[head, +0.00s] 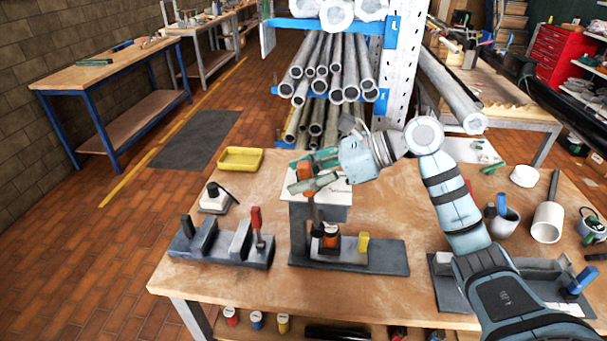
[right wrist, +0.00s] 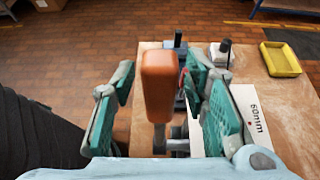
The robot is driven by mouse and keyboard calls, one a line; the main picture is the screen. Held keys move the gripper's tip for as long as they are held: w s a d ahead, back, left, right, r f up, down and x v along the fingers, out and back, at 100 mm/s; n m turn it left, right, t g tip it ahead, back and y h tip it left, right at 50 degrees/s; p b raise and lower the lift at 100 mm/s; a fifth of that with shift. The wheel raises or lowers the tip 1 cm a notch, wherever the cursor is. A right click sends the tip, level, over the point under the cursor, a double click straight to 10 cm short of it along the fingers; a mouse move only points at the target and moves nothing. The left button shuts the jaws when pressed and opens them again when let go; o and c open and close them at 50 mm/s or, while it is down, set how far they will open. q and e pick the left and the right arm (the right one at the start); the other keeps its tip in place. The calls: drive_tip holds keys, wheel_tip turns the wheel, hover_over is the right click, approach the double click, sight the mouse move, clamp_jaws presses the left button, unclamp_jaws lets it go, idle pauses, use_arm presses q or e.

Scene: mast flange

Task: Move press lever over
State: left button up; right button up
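The press (head: 385,259) stands on the bench, with a grey base and an upright column. Its lever has an orange handle (head: 305,170) at the top. My right gripper (head: 314,174) is at the handle, reaching in from the right. In the right wrist view the orange handle (right wrist: 160,80) stands between the green finger pads of my right gripper (right wrist: 162,118). The fingers are spread, with gaps visible on both sides of the handle. Part of the lever below is hidden in the head view. My left gripper is not in view.
A vise-like fixture (head: 220,247) with a red handle stands left of the press. A yellow tray (head: 240,160) lies at the bench's back left. Cups and a white tube (head: 547,222) stand on the right. A pipe rack (head: 333,70) is behind the bench.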

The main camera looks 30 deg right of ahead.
drive_tip(key=shift+d, duration=0.1)
drive_tip(key=v, duration=1.2)
drive_tip(key=shift+w, duration=0.15)
